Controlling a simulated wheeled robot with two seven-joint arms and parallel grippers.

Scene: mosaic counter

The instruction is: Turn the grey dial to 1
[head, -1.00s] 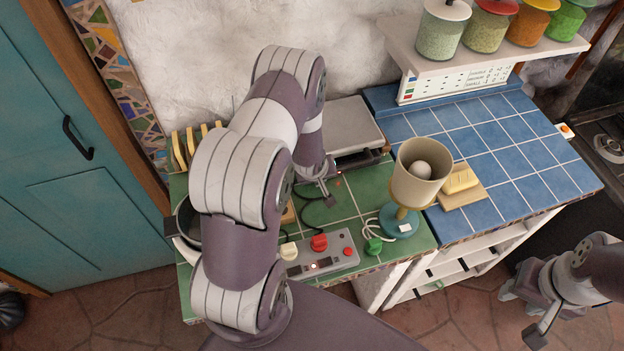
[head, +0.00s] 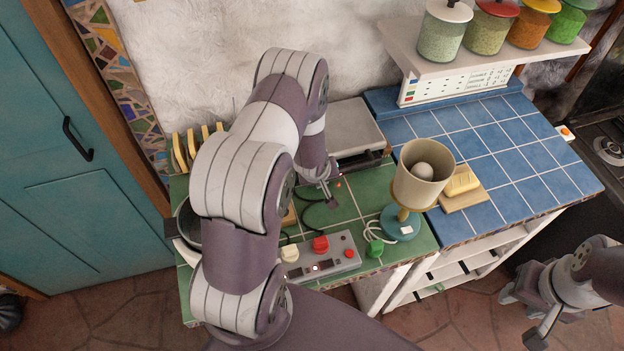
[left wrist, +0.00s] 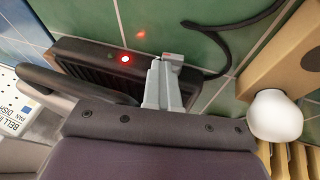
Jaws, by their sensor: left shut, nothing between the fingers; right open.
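A flat press with a grey lid (head: 350,125) stands at the back of the green tiled counter. In the left wrist view its dark ribbed side (left wrist: 95,68) carries a lit red lamp (left wrist: 125,59). A small grey piece with a red mark (left wrist: 173,57) sits at that side and may be the grey dial; its setting is unreadable. My left gripper (head: 329,192) is shut with nothing held, its fingertips at or very near that piece. I cannot tell whether they touch. My right gripper (head: 522,310) is open and empty, off the counter at lower right.
A control box (head: 330,258) with a cream knob (head: 290,252) and red knob (head: 320,244) lies at the front. A lamp (head: 402,225) and a butter board (head: 463,196) stand to the right. A dark cable (left wrist: 235,45) curves beside the press.

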